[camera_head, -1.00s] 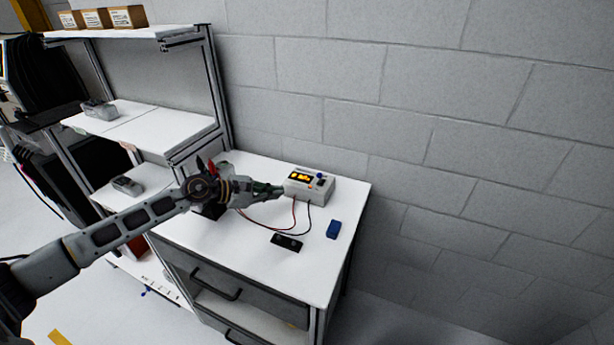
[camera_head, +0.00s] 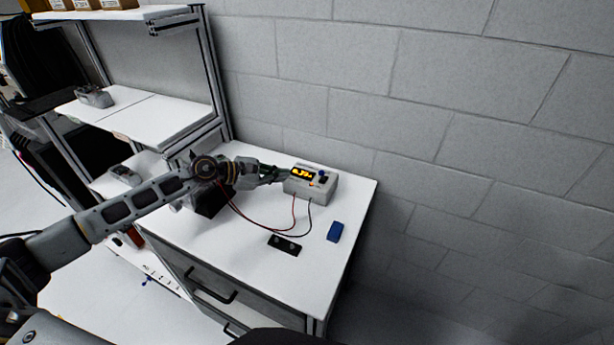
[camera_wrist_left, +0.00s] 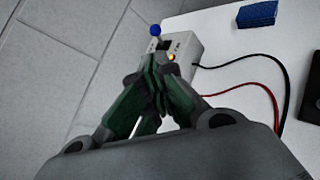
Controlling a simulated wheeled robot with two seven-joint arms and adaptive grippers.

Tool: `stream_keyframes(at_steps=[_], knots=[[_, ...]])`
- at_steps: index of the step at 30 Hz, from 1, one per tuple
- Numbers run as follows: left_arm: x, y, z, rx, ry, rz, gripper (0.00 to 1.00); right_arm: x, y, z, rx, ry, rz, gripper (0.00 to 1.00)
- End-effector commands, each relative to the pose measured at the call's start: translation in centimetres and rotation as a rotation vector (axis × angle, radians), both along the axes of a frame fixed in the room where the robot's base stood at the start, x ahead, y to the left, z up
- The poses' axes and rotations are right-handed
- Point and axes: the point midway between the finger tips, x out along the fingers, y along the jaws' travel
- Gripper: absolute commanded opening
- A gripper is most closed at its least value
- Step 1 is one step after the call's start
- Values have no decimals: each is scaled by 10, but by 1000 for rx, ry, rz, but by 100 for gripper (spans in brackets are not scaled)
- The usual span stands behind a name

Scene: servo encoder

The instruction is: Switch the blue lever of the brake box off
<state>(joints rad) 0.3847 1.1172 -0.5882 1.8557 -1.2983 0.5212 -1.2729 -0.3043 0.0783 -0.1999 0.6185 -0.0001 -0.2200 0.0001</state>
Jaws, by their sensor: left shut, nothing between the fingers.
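The brake box (camera_head: 304,187) is a light grey box with an orange lit display, standing on the white table near the wall. Its blue lever (camera_head: 322,173) is a round blue knob at the back right of the top; it also shows in the left wrist view (camera_wrist_left: 155,30). An orange light (camera_wrist_left: 171,57) glows on the box top. My left gripper (camera_head: 287,174) is shut and empty, with its fingertips at the left side of the box. In the left wrist view the fingertips (camera_wrist_left: 152,62) cover part of the box, short of the blue knob. My right gripper is not in view.
A blue block (camera_head: 335,232) and a black plate with two round parts (camera_head: 285,245) lie on the table (camera_head: 255,275). Red and black wires run from the box's front across the table. A shelf rack stands left; the block wall is behind.

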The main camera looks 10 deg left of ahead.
Motion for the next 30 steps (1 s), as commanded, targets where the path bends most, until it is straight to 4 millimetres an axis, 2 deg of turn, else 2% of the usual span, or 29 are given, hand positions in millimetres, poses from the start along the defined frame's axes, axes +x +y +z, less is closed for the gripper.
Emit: stream_keyframes(at_steps=[11, 30], knots=[[4, -4, -2, -1, -1, 0, 0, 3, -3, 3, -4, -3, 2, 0], [30, -37, -19, -1, 0, 0, 0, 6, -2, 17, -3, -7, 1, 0]])
